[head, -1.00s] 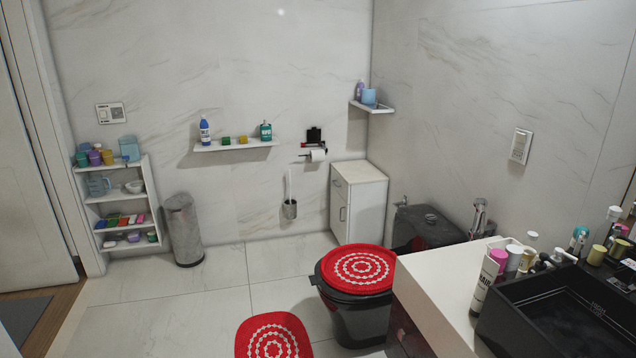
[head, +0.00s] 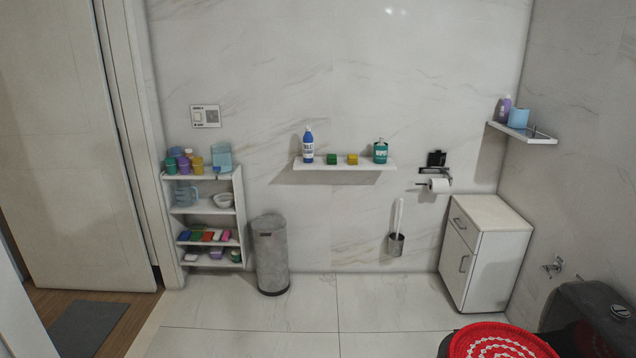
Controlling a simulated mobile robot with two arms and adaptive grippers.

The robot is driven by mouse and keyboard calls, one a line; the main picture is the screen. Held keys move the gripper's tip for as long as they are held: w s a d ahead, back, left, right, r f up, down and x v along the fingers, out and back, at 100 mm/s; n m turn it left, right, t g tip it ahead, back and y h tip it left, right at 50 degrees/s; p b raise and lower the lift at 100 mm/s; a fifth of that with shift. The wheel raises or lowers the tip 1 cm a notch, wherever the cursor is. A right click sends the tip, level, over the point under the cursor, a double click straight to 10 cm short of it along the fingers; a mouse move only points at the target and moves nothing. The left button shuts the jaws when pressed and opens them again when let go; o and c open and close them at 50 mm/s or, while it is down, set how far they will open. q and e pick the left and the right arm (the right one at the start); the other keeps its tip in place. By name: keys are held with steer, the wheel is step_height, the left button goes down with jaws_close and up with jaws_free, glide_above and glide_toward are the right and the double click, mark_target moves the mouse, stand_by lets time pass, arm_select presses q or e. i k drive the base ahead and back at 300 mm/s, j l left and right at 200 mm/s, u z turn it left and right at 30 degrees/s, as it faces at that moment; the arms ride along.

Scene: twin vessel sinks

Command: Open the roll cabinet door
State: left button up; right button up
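A small white cabinet (head: 489,262) stands on the floor against the back wall, right of centre in the head view. Its front faces left and forward, with a drawer (head: 463,224) at the top and a door (head: 457,268) below. The door has a metal handle (head: 463,264) and looks shut. A toilet paper roll (head: 439,185) hangs on a wall holder above and left of the cabinet. Neither of my grippers shows in the head view.
A toilet with a red patterned lid cover (head: 497,342) stands in front of the cabinet at the lower right. A toilet brush (head: 397,238), a grey bin (head: 270,256) and an open shelf unit (head: 207,217) line the back wall. The tiled floor (head: 300,312) between is clear.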

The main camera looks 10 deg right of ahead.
mark_target(457, 260)
steer(key=i+z, duration=0.15)
steer(key=i, duration=0.8)
steer(key=i+j+z, duration=0.2)
steer(key=i, duration=0.8)
steer(key=l, duration=0.1)
